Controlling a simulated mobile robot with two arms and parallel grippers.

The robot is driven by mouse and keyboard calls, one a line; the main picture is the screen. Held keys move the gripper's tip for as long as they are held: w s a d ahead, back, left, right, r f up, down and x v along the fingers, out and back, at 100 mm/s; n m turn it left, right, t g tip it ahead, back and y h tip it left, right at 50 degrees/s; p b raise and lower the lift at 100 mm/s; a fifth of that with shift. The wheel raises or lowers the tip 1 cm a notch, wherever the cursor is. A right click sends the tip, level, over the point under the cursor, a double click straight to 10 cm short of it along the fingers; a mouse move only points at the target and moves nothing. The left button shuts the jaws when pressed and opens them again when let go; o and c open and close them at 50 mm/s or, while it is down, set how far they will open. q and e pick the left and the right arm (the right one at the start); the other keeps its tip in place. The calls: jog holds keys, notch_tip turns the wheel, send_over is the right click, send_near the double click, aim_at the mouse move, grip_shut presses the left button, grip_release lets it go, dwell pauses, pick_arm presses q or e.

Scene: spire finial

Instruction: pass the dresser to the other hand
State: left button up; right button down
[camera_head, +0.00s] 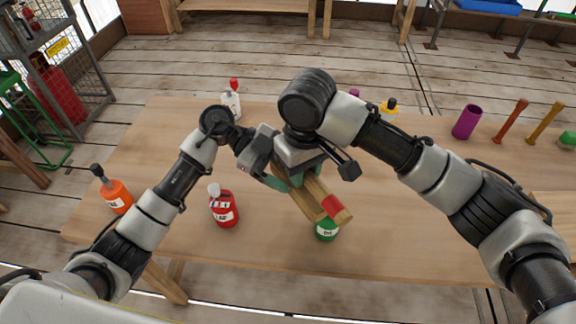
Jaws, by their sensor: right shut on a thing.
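The dresser (316,197) is a long wooden piece with a red patch near its lower end. It is held at a slant above the middle of the table. My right gripper (301,178) is shut on it, coming from above. My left gripper (275,181) is at the dresser's left side, close to the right gripper. The two grippers overlap in the view, so whether the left fingers touch the dresser or are closed does not show. The dresser's upper end is partly hidden by the grippers.
On the wooden table (400,240) stand a red bottle (224,210), an orange bottle (117,196), a green bottle (327,231) partly under the dresser, and a white bottle (231,104) behind. A purple cylinder (467,122) and slanted sticks (511,120) are at the right.

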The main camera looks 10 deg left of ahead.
pick_arm(q)
jog(key=shift+c, duration=1.3)
pick_arm(e)
jog(key=c, duration=1.2)
grip_release()
jog(key=shift+a, duration=0.1)
pick_arm(q)
jog(key=shift+w+r, duration=0.1)
jog(key=c, duration=0.4)
pick_arm(e)
jog(key=o, duration=0.4)
jog(key=shift+s, duration=0.1)
